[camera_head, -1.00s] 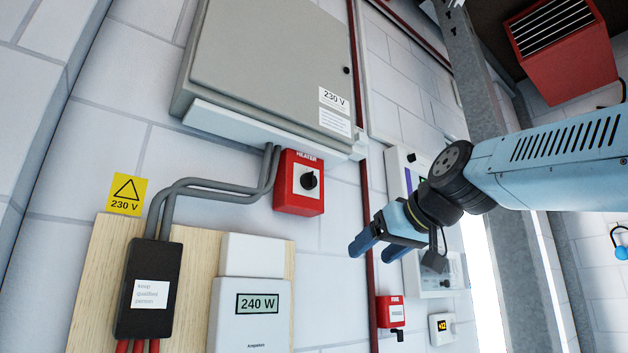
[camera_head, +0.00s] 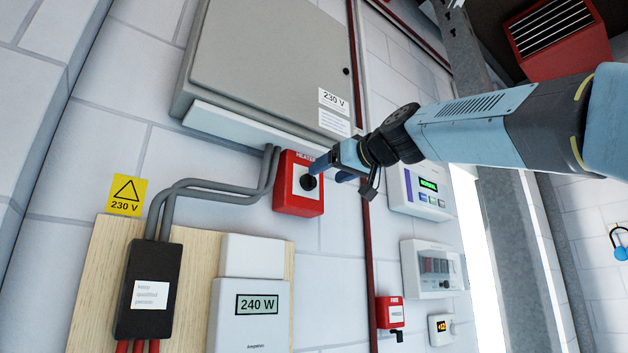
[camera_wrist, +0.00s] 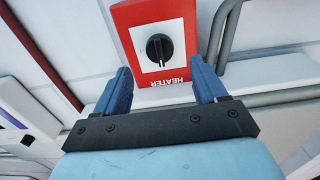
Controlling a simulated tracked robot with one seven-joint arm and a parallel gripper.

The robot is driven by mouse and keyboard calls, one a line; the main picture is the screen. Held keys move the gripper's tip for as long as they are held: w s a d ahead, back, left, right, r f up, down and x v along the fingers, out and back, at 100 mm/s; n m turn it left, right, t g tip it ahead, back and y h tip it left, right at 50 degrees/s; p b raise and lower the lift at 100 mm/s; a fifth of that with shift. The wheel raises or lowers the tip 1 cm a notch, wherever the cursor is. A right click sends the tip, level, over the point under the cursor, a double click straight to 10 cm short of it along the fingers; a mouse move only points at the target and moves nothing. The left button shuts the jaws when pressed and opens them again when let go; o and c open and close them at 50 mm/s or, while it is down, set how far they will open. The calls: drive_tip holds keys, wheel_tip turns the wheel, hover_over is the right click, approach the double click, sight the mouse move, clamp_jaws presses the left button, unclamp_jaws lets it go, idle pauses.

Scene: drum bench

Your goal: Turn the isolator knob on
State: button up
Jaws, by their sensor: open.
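The isolator knob (camera_head: 308,182) is a small black rotary knob on a white plate, on the front of a red box (camera_head: 288,199) labelled HEATER, fixed to the wall. In the wrist view the knob (camera_wrist: 159,49) shows beyond my fingers, with its pointer bar and a small white mark visible. My gripper (camera_head: 328,168) is just in front of the box, to the right of the knob in the head view. In the wrist view my gripper (camera_wrist: 172,84) has its two blue fingers apart, with nothing between them. The knob appears clear of both fingers, though a finger partly overlaps it in the head view.
A grey cabinet (camera_head: 270,60) hangs above the red box, with a pale ledge below it. Grey conduits (camera_head: 215,193) run left of the box. A meter (camera_head: 250,312) reading 240 W sits below left. A red fire box (camera_head: 390,311) and control panels (camera_head: 420,188) are to the right.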

sight(314, 180)
drive_tip(key=x, duration=0.6)
drive_tip(key=shift+a, duration=0.1)
drive_tip(key=shift+c, duration=0.3)
